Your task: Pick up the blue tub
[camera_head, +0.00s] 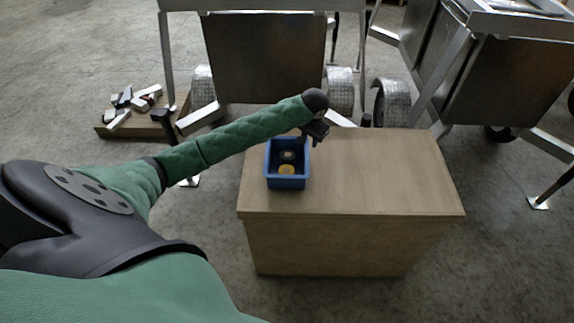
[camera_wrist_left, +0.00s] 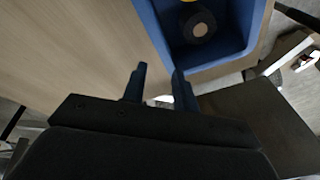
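The blue tub (camera_head: 287,184) stands upright on the left part of a wooden box top. It holds a dark roll (camera_head: 287,155) and a yellow round item (camera_head: 287,170). My left gripper (camera_head: 315,132) is near the tub's far right corner. In the left wrist view the gripper (camera_wrist_left: 159,70) is open, its two dark fingers apart. One fingertip is close to a corner of the tub (camera_wrist_left: 160,35); I cannot tell whether it touches. The dark roll also shows there (camera_wrist_left: 198,27). My right gripper is not in view.
The wooden box (camera_head: 370,180) has a clear top to the right of the tub. Aluminium trailers (camera_head: 265,60) stand behind it, with wheels near its back edge. A low wooden board (camera_head: 130,130) with loose pieces lies on the floor at left.

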